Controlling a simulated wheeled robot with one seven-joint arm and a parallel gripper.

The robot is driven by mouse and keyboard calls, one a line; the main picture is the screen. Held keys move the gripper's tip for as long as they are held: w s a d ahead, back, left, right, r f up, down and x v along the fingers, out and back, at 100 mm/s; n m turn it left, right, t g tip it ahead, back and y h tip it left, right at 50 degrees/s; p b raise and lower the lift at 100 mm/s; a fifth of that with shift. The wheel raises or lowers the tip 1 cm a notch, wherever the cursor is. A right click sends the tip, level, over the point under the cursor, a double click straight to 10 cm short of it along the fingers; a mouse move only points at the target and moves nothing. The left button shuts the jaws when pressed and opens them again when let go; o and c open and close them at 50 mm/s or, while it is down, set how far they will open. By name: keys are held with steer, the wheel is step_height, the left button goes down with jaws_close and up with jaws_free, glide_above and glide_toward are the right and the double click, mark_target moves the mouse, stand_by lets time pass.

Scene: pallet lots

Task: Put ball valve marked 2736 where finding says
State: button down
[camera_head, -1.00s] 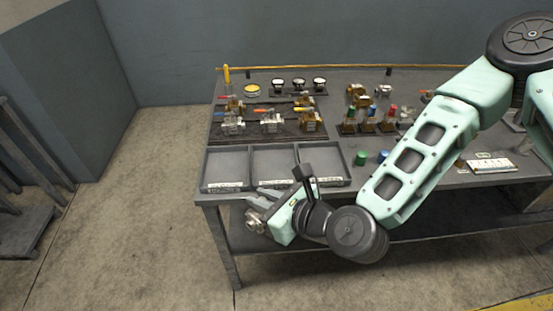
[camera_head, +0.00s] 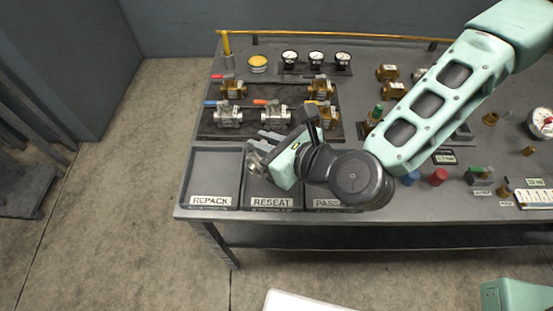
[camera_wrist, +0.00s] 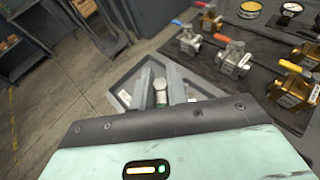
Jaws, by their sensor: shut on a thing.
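My gripper (camera_head: 262,154) is shut on a silver metal ball valve (camera_head: 256,164). It holds the valve over the middle tray, labelled RESEAT (camera_head: 272,202), near the divider with the left tray, labelled REPACK (camera_head: 210,201). A third tray, labelled PASS (camera_head: 328,203), is partly hidden by my wrist. In the wrist view the valve (camera_wrist: 160,92) shows as a silver cylinder end between the jaws (camera_wrist: 160,88), above a grey tray. I cannot read a number on the valve, nor tell its exact height above the tray.
Several other valves stand on a dark mat behind the trays, including a silver one with a blue handle (camera_head: 228,117) and a silver one with an orange handle (camera_head: 275,115). Gauges (camera_head: 316,57) and a yellow tin (camera_head: 258,63) are farther back. The REPACK tray looks empty.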

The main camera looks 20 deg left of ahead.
step_height(320, 180, down, 10)
steer(key=shift+r+p, duration=0.15)
steer(key=shift+p, duration=0.7)
steer(key=c, duration=1.4)
jaws_free()
steer(key=p+v, duration=0.2)
steer(key=v, duration=1)
